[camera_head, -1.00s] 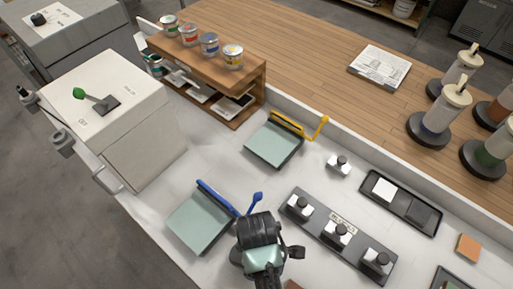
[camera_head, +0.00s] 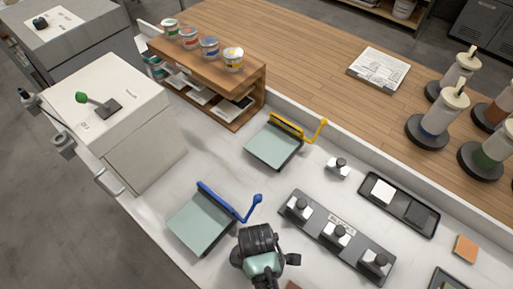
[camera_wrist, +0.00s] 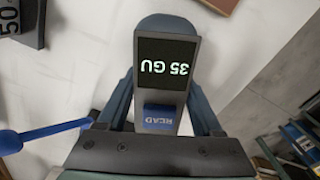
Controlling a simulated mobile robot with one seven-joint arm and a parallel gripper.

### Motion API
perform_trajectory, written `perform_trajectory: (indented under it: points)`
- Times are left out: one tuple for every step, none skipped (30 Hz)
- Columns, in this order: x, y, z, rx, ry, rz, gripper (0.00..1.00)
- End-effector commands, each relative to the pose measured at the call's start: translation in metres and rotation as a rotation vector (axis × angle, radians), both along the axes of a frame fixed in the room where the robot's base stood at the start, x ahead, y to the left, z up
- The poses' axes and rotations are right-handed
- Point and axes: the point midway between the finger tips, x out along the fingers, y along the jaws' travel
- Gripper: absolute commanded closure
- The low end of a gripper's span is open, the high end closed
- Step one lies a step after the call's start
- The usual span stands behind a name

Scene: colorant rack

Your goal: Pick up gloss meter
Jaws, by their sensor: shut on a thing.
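The gloss meter (camera_wrist: 165,72) is a grey, upright-looking block with a rounded end in the wrist view. In the head view my wrist hides the meter and the fingers. I cannot tell there whether the meter touches the bench.
A blue-handled board (camera_head: 201,222) stands just left of my arm; its blue handle (camera_wrist: 45,132) is close in the wrist view. A yellow-handled board (camera_head: 273,147) lies further back. A dark strip with several knobbed weights (camera_head: 318,236) lies right of my arm.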

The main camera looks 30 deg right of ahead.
Motion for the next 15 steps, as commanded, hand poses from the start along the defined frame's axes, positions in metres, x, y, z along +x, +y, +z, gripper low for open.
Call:
perform_trajectory:
  points:
    - [0.0001,0.0001,0.0002,0.000,0.000,0.000,0.77]
    - [0.0001,0.0001,0.0002,0.000,0.000,0.000,0.83]
    - [0.0001,0.0001,0.0003,0.000,0.000,0.000,0.90]
    - [0.0002,0.0001,0.0003,0.000,0.000,0.000,0.95]
    - [0.0002,0.0001,0.0003,0.000,0.000,0.000,1.00]
    - [0.0002,0.0001,0.0003,0.000,0.000,0.000,1.00]
    - [0.0002,0.0001,0.0003,0.000,0.000,0.000,1.00]
    - [0.0002,0.0001,0.0004,0.000,0.000,0.000,1.00]
    - [0.0009,-0.0001,0.0011,-0.001,-0.002,0.000,1.00]
    - [0.0009,-0.0001,0.0011,-0.001,-0.002,0.000,1.00]
    - [0.0009,-0.0001,0.0011,-0.001,-0.002,0.000,1.00]
    - [0.0009,-0.0001,0.0011,-0.001,-0.002,0.000,1.00]
    - [0.0009,-0.0001,0.0011,-0.001,-0.002,0.000,1.00]
    - [0.0009,-0.0001,0.0012,-0.001,-0.002,0.000,1.00]
    - [0.0010,-0.0002,0.0019,0.000,-0.003,0.000,1.00]
